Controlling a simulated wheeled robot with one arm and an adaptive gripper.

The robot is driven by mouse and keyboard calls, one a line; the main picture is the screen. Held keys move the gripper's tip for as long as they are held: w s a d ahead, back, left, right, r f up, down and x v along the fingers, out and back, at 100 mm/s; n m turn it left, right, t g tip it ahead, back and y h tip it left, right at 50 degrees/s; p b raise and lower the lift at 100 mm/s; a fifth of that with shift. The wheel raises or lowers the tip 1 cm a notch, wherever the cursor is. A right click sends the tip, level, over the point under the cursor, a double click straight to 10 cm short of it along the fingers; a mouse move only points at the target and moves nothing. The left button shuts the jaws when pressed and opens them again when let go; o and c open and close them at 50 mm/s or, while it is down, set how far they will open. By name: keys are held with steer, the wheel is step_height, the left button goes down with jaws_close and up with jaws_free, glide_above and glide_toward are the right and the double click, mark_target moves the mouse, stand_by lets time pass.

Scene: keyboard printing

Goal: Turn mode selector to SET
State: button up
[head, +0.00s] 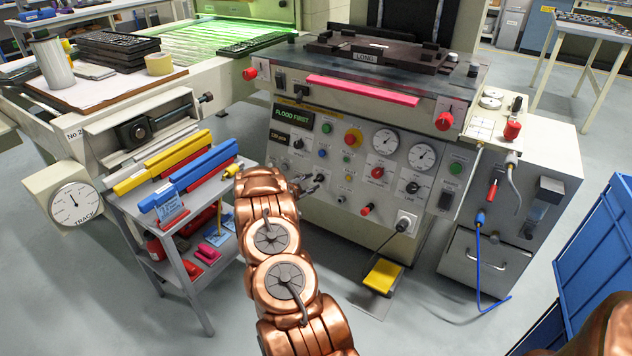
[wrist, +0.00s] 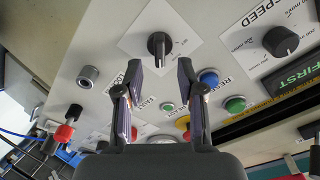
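A black rotary knob (wrist: 159,47) on a square white plate (wrist: 143,29), likely the mode selector, shows in the wrist view. Its small plate print is too blurred to read, so its setting cannot be told. My gripper (wrist: 160,68) is open and empty, with one fingertip on each side below the knob in the picture. Whether the fingers reach to the knob's depth cannot be told. In the head view my gripper (head: 313,183) is at the left part of the control panel (head: 335,215), and my arm and gripper hide the knob there.
A speed knob (wrist: 280,41) sits to the right in the wrist view. A blue button (wrist: 208,77) and green button (wrist: 235,104) are close to the right finger. A grey cart (head: 187,262) with coloured squeegees stands left of my arm; a yellow pedal (head: 382,276) is on the floor.

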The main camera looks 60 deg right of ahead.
mark_target(317, 179)
steer(key=shift+x, duration=2.15)
steer(key=shift+c, duration=0.2)
jaws_close()
steer(key=shift+d, duration=0.15)
